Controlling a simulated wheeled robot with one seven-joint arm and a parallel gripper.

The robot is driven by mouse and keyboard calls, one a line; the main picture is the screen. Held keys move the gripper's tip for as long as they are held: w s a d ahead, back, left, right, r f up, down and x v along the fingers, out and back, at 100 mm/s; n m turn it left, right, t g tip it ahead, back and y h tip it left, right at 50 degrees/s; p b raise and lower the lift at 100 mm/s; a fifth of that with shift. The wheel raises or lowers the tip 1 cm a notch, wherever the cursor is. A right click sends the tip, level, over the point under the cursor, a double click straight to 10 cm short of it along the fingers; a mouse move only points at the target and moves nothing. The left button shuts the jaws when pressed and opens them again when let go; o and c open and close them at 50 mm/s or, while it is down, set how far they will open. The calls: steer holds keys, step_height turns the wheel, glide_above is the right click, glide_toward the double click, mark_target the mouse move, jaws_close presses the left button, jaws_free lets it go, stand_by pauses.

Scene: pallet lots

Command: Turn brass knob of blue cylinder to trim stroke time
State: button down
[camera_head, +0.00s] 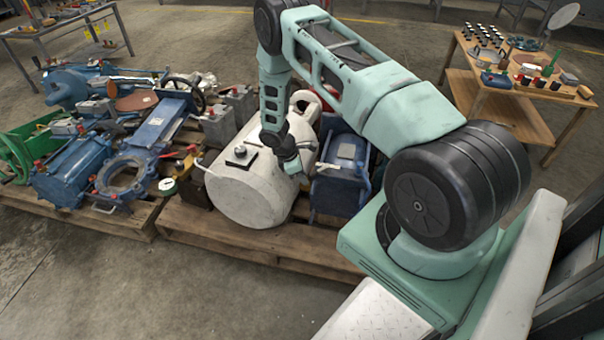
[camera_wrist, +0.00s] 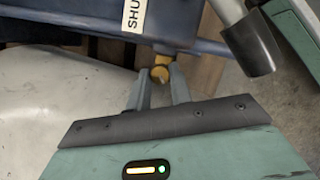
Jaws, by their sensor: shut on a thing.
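The brass knob (camera_wrist: 160,73) is small and yellowish, on the near side of the blue cylinder (camera_wrist: 90,20) in the wrist view. My gripper (camera_wrist: 160,78) is shut on the knob, with one grey finger on each side of it. A white label with black letters "SHU", cut off by the frame edge, is on the blue body. In the head view the blue body (camera_head: 345,178) sits on a wooden pallet, and my gripper (camera_head: 294,168) is low at its left side. The knob is hidden there.
A white tank (camera_head: 245,192) stands close on the left of my gripper. A black-ended grey lever (camera_wrist: 250,42) sticks out at the upper right of the wrist view. Blue valves crowd the left pallet (camera_head: 100,212). A wooden table (camera_head: 510,112) is at the right.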

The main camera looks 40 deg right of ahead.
stand_by(0.4)
steer(key=c, duration=1.3)
jaws_free()
steer(key=shift+o, duration=0.2)
steer(key=shift+r, duration=0.15)
steer(key=p+v, duration=0.4)
steer(key=v, duration=1.3)
steer(key=shift+a+r, duration=0.1)
